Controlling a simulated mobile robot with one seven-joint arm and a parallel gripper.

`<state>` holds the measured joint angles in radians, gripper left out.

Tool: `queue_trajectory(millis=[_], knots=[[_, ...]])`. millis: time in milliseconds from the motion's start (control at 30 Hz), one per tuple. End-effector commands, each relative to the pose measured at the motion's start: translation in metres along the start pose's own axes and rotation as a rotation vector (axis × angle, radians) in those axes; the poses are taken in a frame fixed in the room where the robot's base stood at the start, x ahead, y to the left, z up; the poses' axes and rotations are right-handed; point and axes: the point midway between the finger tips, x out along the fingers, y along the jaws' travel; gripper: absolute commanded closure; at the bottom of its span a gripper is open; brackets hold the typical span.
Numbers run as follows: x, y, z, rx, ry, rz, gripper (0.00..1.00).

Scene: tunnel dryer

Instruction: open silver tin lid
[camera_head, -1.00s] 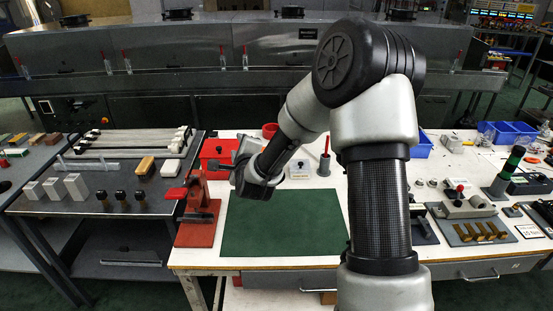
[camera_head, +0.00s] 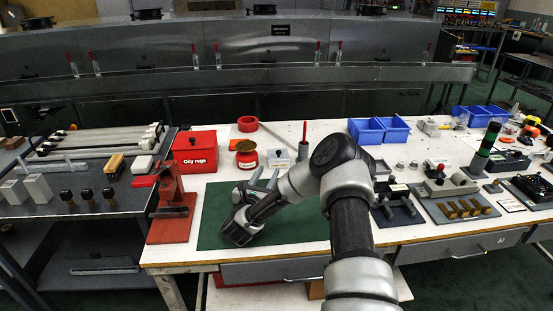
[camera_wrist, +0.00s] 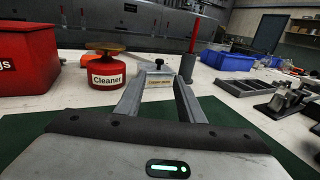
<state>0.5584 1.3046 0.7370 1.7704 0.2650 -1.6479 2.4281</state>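The silver tin (camera_head: 280,158) stands on the white bench just behind the green mat (camera_head: 215,235). Its lid is on and has a small black knob on top; the lid with its knob (camera_wrist: 159,66) also shows in the wrist view, above a small pale label on the front. My gripper (camera_head: 264,177) is low over the mat, with its fingers pointing toward the back of the bench. In the wrist view my gripper (camera_wrist: 160,83) is open with nothing between its fingers. The tin appears beyond and between the fingertips, apart from them as far as I can see.
A red "Cleaner" can (camera_wrist: 106,72) stands left of the tin, with the red "Oily rags" box (camera_head: 195,152) further left. A red-handled upright tool (camera_head: 303,142) is close on the tin's right. Blue bins (camera_head: 366,131) stand further right. A red press (camera_head: 172,205) is left of the mat.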

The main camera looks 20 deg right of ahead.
Motion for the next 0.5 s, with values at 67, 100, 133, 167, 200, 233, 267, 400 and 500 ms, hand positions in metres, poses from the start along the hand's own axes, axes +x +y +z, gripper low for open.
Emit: queue_trajectory(millis=[67,100,133,167,200,233,267,400,500], knots=[[0.019,-0.001,-0.001,0.000,-0.004,-0.004,0.65],[0.028,-0.001,-0.001,0.000,-0.003,-0.003,0.65],[0.034,-0.001,-0.001,-0.001,-0.003,-0.003,0.65],[0.041,-0.001,-0.001,-0.001,-0.004,-0.003,0.65],[0.050,-0.001,-0.001,-0.001,-0.003,-0.002,0.65],[0.056,-0.001,-0.001,-0.001,-0.003,-0.002,0.65],[0.062,-0.001,-0.001,-0.001,-0.003,-0.002,0.65],[0.087,0.000,-0.001,-0.001,-0.002,-0.001,0.65],[0.101,0.001,-0.001,-0.002,-0.001,0.001,0.65]])
